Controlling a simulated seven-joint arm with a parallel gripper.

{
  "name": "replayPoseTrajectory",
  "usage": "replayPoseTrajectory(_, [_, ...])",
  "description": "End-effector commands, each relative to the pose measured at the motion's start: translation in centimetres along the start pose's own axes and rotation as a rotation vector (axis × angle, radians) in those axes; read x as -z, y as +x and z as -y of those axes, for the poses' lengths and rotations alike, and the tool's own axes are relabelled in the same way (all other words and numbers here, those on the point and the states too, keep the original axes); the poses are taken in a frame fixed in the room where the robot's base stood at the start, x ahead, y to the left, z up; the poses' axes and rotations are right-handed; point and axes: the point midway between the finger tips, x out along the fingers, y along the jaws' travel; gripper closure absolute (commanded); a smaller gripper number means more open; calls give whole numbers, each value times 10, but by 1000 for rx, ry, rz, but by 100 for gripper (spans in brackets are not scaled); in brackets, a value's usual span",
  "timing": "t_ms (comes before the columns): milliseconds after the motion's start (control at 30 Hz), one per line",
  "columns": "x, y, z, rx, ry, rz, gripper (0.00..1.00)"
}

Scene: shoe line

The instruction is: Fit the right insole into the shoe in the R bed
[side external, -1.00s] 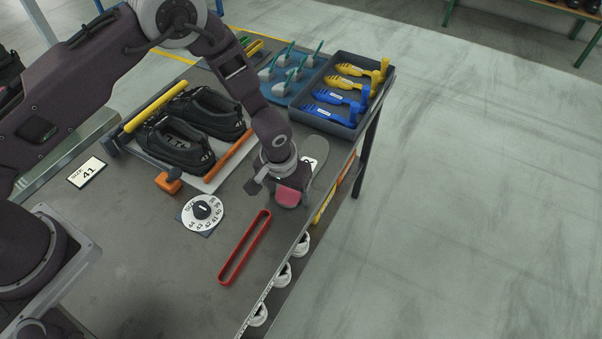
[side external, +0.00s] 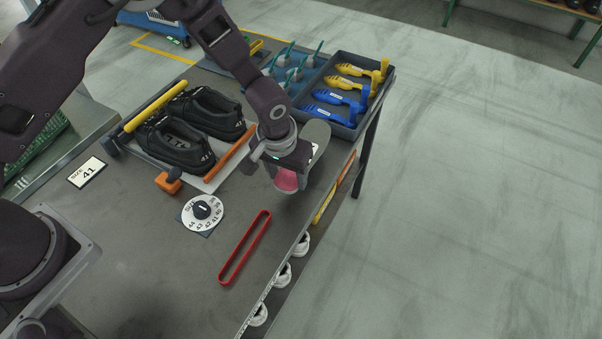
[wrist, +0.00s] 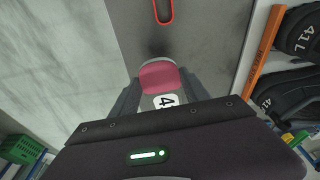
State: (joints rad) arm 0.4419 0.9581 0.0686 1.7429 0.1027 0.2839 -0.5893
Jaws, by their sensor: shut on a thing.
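My gripper (side external: 285,158) is shut on a grey insole (side external: 319,136) with a pink heel pad, held just above the bench near its right edge. In the wrist view, the insole's heel (wrist: 158,76) sticks out past the fingers (wrist: 155,98); its white label shows only a "4", the rest being hidden. Two black shoes stand left of my gripper, between a yellow bar and an orange bar. The nearer shoe (side external: 172,150) reads "41 L" on its heel in the wrist view (wrist: 303,38).
The orange bar (side external: 231,158) lies between my gripper and the shoes. A dark tray (side external: 350,126) of yellow and blue shoe-shaped pieces stands behind. A red loop (side external: 245,246), a size dial (side external: 203,214) and a "41" card (side external: 87,172) lie on the bench.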

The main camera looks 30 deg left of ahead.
Motion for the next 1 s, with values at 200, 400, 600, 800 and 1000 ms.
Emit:
replayPoseTrajectory(200, [0,0,0,0,0,0,72])
replayPoseTrajectory(400, [10,-42,0,-3,-2,6,72])
replayPoseTrajectory(600, [21,-110,0,-3,-2,28,72])
replayPoseTrajectory(800, [28,-152,0,-2,-1,44,72])
replayPoseTrajectory(1000, [34,-182,0,-1,-1,54,72])
